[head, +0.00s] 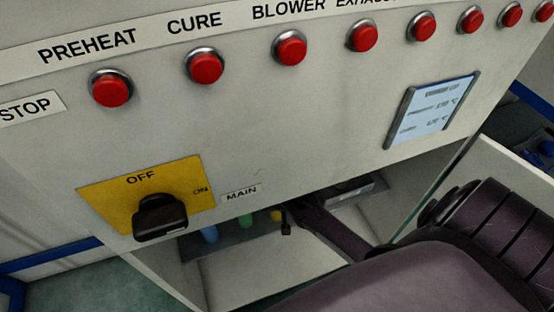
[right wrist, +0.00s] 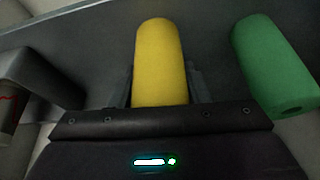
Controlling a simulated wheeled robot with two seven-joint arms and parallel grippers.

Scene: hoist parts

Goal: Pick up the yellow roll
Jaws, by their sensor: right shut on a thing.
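The yellow roll (right wrist: 160,62) stands out between the fingers of my right gripper (right wrist: 161,88) in the right wrist view. The gripper is shut on it, with a dark finger on each side. In the head view my right arm reaches from the right into the open space under the panel. There the right gripper (head: 286,215) is small and dark, and a bit of the yellow roll (head: 277,215) shows beside it. I cannot tell whether the roll touches the shelf. My left gripper is not in view.
A green roll (right wrist: 275,65) lies just right of the yellow one in the right wrist view. A blue roll (head: 210,234) shows on the grey shelf (head: 232,234). The panel with red buttons and a black switch (head: 160,216) overhangs.

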